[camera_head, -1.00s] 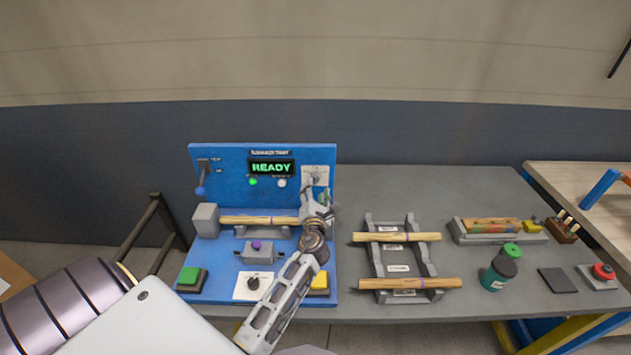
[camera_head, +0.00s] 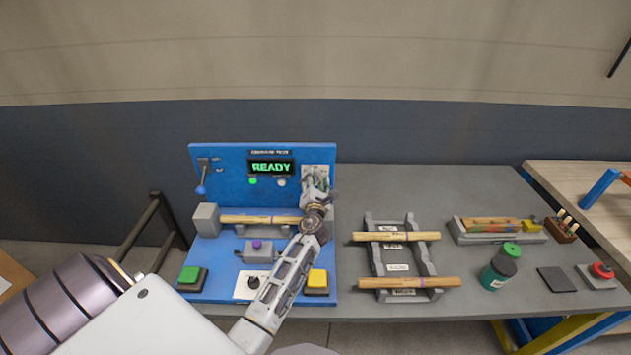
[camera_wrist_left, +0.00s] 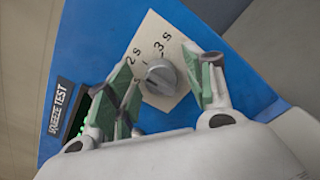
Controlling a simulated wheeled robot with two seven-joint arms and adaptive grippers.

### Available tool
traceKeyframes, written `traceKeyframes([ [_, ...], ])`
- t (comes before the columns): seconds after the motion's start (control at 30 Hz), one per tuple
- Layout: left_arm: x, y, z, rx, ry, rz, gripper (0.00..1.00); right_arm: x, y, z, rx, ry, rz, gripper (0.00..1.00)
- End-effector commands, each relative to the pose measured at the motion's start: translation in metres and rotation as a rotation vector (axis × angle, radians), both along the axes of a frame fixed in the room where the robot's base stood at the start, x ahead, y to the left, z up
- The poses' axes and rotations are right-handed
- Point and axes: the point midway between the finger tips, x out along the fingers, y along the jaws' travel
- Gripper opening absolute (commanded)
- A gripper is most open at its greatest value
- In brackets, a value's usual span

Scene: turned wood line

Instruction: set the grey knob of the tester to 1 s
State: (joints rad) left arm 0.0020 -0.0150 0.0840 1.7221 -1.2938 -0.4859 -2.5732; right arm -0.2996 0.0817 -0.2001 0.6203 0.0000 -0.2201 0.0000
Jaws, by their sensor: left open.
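The blue tester (camera_head: 225,178) has an upright panel with a lit READY screen (camera_head: 271,167). Its white dial plate (camera_head: 316,172) is at the panel's right; my left gripper (camera_head: 317,190) covers the knob there. In the left wrist view the grey knob (camera_wrist_left: 160,76) sits on the white plate (camera_wrist_left: 152,38), with "2 s" and "3 s" readable. A "1 s" mark is not visible, and I cannot tell the pointer's exact setting. My left gripper (camera_wrist_left: 161,80) is open, with its green-padded fingers on either side of the knob; contact is unclear. My right gripper is not in view.
On the tester are a lever (camera_head: 201,178), a turned wood piece (camera_head: 260,219), a black knob (camera_head: 254,283), a green button (camera_head: 189,274) and a yellow button (camera_head: 317,279). A rack (camera_head: 378,268) with two wood pieces stands to the right.

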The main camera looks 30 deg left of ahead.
Motion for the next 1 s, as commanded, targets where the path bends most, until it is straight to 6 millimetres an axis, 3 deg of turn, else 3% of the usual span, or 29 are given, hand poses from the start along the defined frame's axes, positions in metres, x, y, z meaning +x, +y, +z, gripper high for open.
traceKeyframes([
  [0.07,-0.0001,0.0,-0.0001,0.0,0.0,0.0,0.53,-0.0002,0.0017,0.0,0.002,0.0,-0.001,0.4],
  [0.43,-0.0002,-0.0001,-0.0002,0.0,0.0,0.0,0.07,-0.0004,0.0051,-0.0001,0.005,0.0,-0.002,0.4],
  [1.0,-0.0004,0.0003,0.0,-0.088,-0.054,0.0,0.07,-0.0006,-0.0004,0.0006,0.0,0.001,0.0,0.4],
])
